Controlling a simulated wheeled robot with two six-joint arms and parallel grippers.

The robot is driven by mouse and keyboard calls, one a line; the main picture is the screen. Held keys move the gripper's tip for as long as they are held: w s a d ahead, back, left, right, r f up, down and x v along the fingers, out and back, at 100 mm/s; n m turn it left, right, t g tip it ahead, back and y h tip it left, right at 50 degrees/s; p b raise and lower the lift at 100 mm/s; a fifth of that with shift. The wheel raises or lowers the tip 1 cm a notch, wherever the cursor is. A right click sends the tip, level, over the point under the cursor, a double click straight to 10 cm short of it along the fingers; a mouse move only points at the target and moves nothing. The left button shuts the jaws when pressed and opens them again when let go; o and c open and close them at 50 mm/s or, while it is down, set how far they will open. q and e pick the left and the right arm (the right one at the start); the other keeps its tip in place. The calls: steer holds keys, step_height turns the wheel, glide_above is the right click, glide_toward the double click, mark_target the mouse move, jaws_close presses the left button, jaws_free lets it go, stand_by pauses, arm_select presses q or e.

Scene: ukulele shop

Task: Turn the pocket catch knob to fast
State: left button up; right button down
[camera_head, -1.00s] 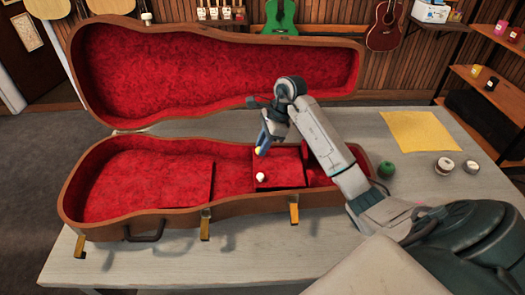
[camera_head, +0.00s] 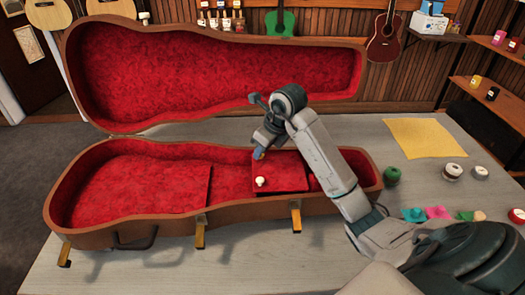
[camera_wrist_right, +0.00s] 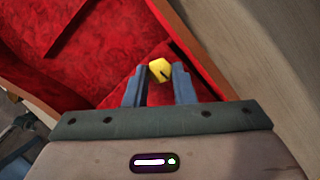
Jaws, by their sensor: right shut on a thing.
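The open instrument case (camera_head: 120,238) lies on the table, lined in red, with its lid raised. A red pocket lid (camera_head: 285,172) sits inside, with a white round knob (camera_head: 261,182) near its front left corner. My right gripper (camera_head: 258,154) reaches in from the right, at the pocket lid's back left part. In the right wrist view, a yellow knob (camera_wrist_right: 160,70) with a dark mark sits between the blue fingertips of the right gripper. The gripper is shut on this yellow knob. In the head view the yellow knob is hidden. My left gripper is in neither view.
Right of the case are a green round item (camera_head: 392,174), a white-topped jar (camera_head: 453,172) and a yellow cloth (camera_head: 425,138). Small coloured pieces (camera_head: 438,213) lie near my right arm. Brass latches (camera_head: 296,216) stick out along the case's front edge.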

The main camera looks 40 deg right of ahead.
steer(key=shift+f+m, duration=0.1)
steer(key=shift+m, duration=0.4)
steer(key=shift+a, duration=0.1)
steer(key=c, duration=1.2)
jaws_free()
